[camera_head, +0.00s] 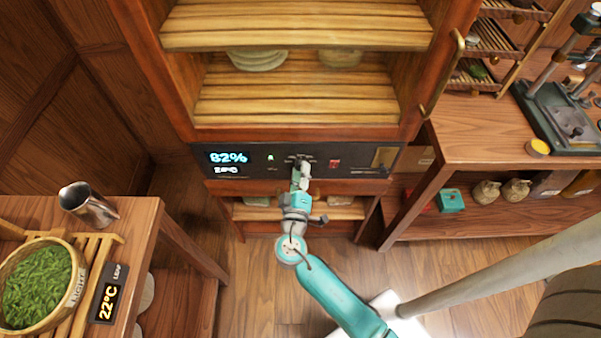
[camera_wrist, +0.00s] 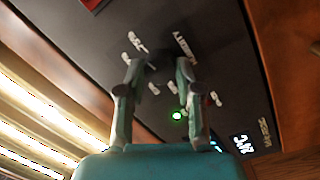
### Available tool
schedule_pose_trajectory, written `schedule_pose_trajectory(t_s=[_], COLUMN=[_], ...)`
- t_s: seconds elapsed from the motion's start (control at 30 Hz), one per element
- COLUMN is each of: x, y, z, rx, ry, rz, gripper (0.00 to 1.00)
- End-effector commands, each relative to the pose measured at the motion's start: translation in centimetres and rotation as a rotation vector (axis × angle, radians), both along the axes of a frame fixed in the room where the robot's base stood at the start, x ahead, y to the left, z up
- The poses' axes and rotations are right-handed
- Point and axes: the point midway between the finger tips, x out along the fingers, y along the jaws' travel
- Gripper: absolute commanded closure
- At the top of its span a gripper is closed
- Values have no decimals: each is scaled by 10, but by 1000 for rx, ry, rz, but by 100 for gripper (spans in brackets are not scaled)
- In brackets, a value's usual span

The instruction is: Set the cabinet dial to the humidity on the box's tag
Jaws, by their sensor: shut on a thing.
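The cabinet (camera_head: 290,132) has a dark control panel (camera_head: 375,155) below its shelves. Its lit display (camera_head: 228,158) reads 82% in blue, with a smaller, blurred temperature line below. My gripper (camera_head: 301,170) reaches up to the middle of the panel and is shut on the dial there, which it mostly hides. A green light (camera_wrist: 177,115) glows beside the right finger. I cannot make out a humidity tag on a box.
A red switch (camera_head: 335,164) sits right of the dial. A wooden bench (camera_head: 480,140) stands at right. Floor between is clear.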

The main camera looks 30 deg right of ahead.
Motion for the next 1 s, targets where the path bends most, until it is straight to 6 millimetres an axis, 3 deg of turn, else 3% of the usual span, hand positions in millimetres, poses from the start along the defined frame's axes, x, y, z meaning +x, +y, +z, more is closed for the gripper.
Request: schedule_pose_trajectory(t_s=[0.7,1.0], x=[-1,-1], y=[-1,-1], z=[-2,-2], rx=[-419,-518], ry=[285,351], rz=[0,2], gripper=[100,100])
